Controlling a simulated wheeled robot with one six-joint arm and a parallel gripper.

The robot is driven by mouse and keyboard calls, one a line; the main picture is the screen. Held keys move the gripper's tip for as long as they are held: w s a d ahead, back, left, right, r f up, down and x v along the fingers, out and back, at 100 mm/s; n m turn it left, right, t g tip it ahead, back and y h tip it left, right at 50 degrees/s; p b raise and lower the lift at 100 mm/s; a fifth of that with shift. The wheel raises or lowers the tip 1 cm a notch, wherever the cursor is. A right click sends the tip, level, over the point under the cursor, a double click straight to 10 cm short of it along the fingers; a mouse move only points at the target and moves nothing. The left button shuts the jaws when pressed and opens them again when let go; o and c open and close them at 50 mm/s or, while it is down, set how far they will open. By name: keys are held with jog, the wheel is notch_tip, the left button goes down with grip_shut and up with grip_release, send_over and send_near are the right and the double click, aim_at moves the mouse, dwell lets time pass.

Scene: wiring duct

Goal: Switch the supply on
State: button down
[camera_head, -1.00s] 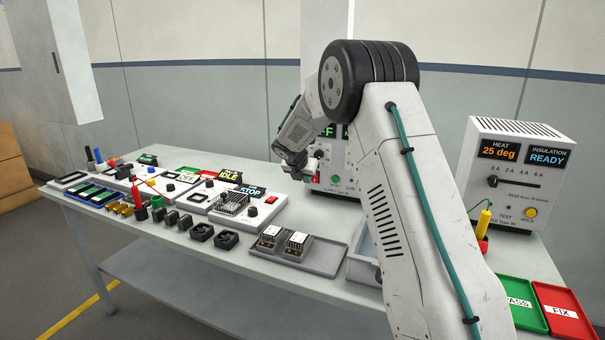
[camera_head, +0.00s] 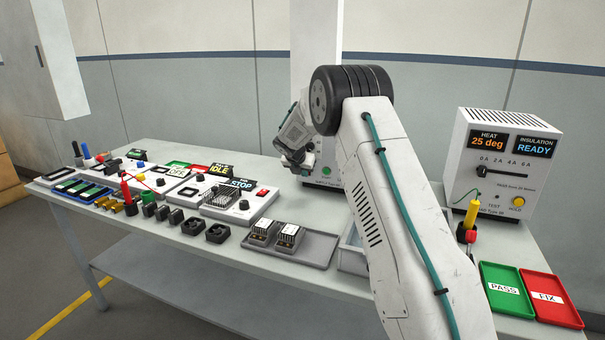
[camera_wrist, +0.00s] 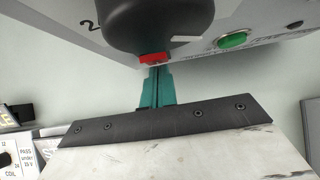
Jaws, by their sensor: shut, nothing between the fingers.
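The supply (camera_head: 337,180) is a white box at the back of the bench, largely hidden by my arm in the head view. Its green button (camera_head: 327,171) shows just right of my gripper (camera_head: 298,166). In the wrist view the panel carries a large dark rounded knob (camera_wrist: 160,25) with a "2" beside it, a small red part (camera_wrist: 154,58) below the knob, and the green button (camera_wrist: 232,40) to the right. My gripper's teal fingers (camera_wrist: 156,72) are shut and empty, with their tips at the red part. I cannot tell whether they touch it. The supply's display is hidden.
Small test units, blue trays and dark connectors cover the bench's left half. A grey tray (camera_head: 316,252) with two modules lies in front. A heat and insulation tester (camera_head: 500,155) stands right, with green PASS (camera_head: 503,288) and red FIX (camera_head: 548,297) trays before it.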

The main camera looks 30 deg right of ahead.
jog(key=shift+r, duration=0.1)
jog(key=shift+r, duration=0.8)
jog(key=s+a+r, duration=0.6)
jog(key=a+r, duration=0.2)
jog(key=shift+s, duration=0.2)
dwell(0.6)
